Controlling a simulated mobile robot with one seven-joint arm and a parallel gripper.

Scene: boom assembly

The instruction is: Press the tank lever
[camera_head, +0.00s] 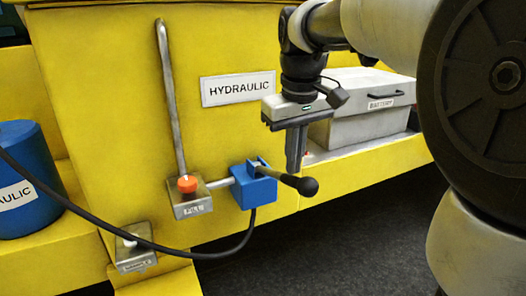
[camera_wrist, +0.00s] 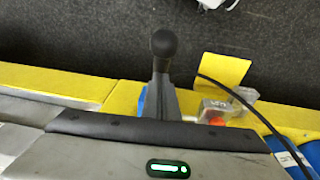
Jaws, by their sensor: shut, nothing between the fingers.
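A lever with a black knob (camera_head: 307,186) sticks out to the right from a blue valve block (camera_head: 252,190) low on the yellow machine. The knob also shows in the wrist view (camera_wrist: 164,43), at the upper middle. My gripper (camera_head: 293,169) is shut and empty, pointing down. In the head view its tips appear just above the lever handle; whether they touch it I cannot tell. In the wrist view, the grey gripper body hides the lower part of the lever. I cannot tell which control is labelled as the tank lever.
Left of the valve block is a metal block (camera_head: 193,208) with an orange knob (camera_head: 187,184) and a pipe. A hydraulic sign (camera_head: 238,89) is above. A grey battery box (camera_head: 350,128) stands behind my gripper. A black hose (camera_head: 150,243) hangs below, and a blue tank (camera_head: 25,160) stands left.

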